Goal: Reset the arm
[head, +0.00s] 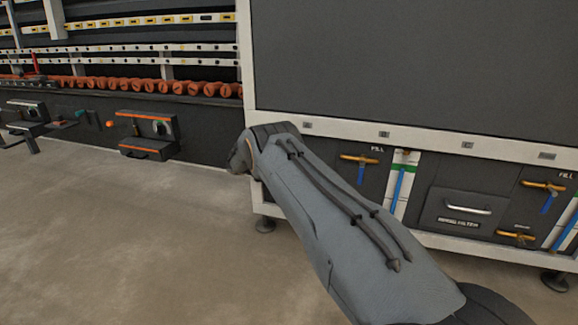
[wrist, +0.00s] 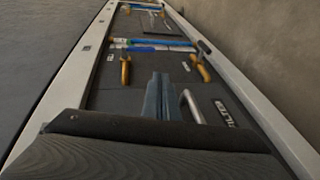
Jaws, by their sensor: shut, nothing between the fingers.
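My arm (head: 335,215) reaches from the lower right of the head view up to a bend in front of the washer's left corner. My gripper is not visible in that view. In the wrist view my gripper (wrist: 160,84) shows as two grey-blue fingers close together, shut and empty. It is in front of the washer's lower panel, beside the silver drawer handle (wrist: 192,106). I cannot tell how far apart the fingers and the handle are. In the head view the same handle (head: 467,208) is on the dark filter drawer (head: 447,207).
The washer (head: 400,60) has yellow-handled valves (head: 360,158) and blue-and-white tubes (head: 397,185) on its lower panel. Yellow handles (wrist: 125,70) also show in the wrist view. A dark rack (head: 150,135) with orange parts stands at left. The floor (head: 120,230) at left is clear.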

